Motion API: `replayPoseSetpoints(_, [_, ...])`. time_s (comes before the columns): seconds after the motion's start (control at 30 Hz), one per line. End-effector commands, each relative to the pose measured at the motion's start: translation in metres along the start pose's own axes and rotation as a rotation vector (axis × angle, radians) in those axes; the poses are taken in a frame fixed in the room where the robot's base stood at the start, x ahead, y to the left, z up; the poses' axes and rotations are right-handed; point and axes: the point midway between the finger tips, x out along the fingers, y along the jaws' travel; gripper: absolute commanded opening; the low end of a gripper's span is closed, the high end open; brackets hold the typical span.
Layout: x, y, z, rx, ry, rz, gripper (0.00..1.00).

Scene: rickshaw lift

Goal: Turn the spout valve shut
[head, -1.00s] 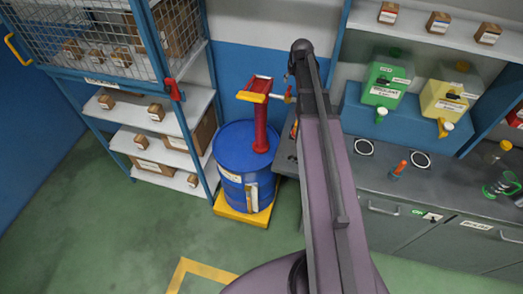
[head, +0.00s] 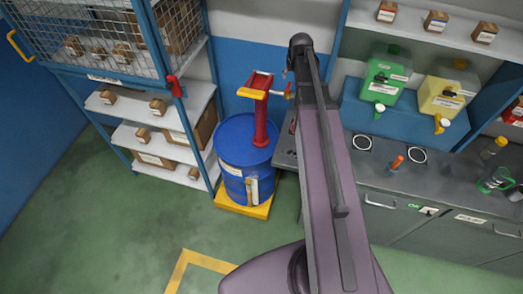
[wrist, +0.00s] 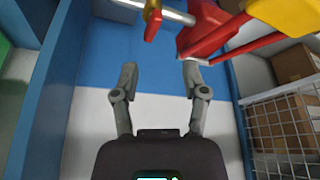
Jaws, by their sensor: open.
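The spout valve shows in the wrist view as a small red lever (wrist: 152,25) on a brass body (wrist: 151,6), set on the pale spout pipe (wrist: 178,16). In the head view the brass valve (head: 289,94) is small, beside my arm. The pipe comes out of the red pump (head: 263,120), which has a yellow handle end (head: 251,93) and stands on the blue drum (head: 234,151). My gripper (wrist: 160,74) is open and empty in the wrist view, with the valve above it in the picture, apart from the fingers. My arm hides the gripper in the head view.
A shelf rack with a mesh cage (head: 95,35) stands left of the drum. Green (head: 388,78) and yellow (head: 443,97) jugs sit behind. The green floor at front left is clear.

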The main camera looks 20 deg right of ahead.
Motion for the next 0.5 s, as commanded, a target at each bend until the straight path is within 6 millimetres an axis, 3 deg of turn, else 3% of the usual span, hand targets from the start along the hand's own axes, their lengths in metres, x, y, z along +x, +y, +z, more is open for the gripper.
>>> replayPoseSetpoints(0.5, [0.035,-0.031,0.044,-0.022,-0.05,-0.014,0.57])
